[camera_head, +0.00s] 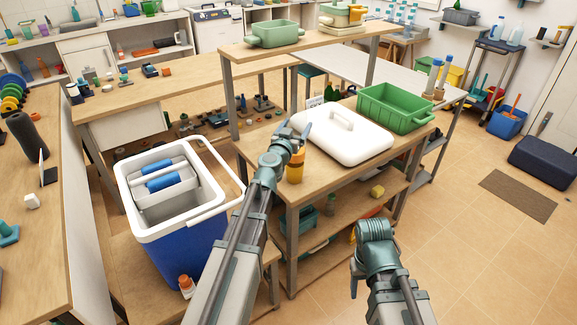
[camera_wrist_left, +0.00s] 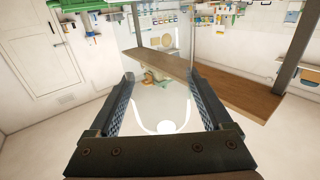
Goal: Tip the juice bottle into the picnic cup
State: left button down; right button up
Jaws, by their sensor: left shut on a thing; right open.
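My left gripper (camera_head: 293,137) is above the near left corner of the middle table. An orange bottle (camera_head: 295,168), which I take for the juice bottle, is upright right at its fingers, its top partly hidden by them. In the left wrist view my left gripper (camera_wrist_left: 160,80) has its fingers apart around a pale, clear-looking shape (camera_wrist_left: 165,105); no orange shows there. My right gripper (camera_head: 368,285) is low at the front, open and empty, its fingers partly hidden. I cannot make out a picnic cup.
A white lid with a handle (camera_head: 342,136) and a green crate (camera_head: 396,107) take up the table. A blue cooler (camera_head: 185,245) stands left of my left arm. A raised shelf (camera_head: 300,45) runs behind.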

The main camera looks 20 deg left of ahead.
pick_arm(q)
jog(key=w+n+y, duration=0.1)
jog(key=w+d+n+y, duration=0.1)
jog(key=y, duration=0.1)
jog(key=shift+f, duration=0.2)
jog(key=shift+d+n+g+y, duration=0.15)
jog(key=shift+n+g+y, duration=0.15)
jog(key=shift+n+y, duration=0.6)
jog(key=y, duration=0.1)
jog(key=n+y, duration=0.1)
jog(key=shift+s+d+f+g+y, duration=0.15)
jog(key=shift+d+g+y, duration=0.1)
jog(key=shift+g+y, duration=0.15)
jog(key=shift+s+d+n+g+y+b, duration=0.15)
jog(key=shift+s+n+g+y, duration=0.1)
jog(key=shift+n+y, duration=0.2)
jog(key=shift+s+d+n+g+y+b, duration=0.15)
jog(key=shift+n+g+y, duration=0.15)
jog(key=shift+y, duration=0.25)
jog(key=shift+a, duration=0.1)
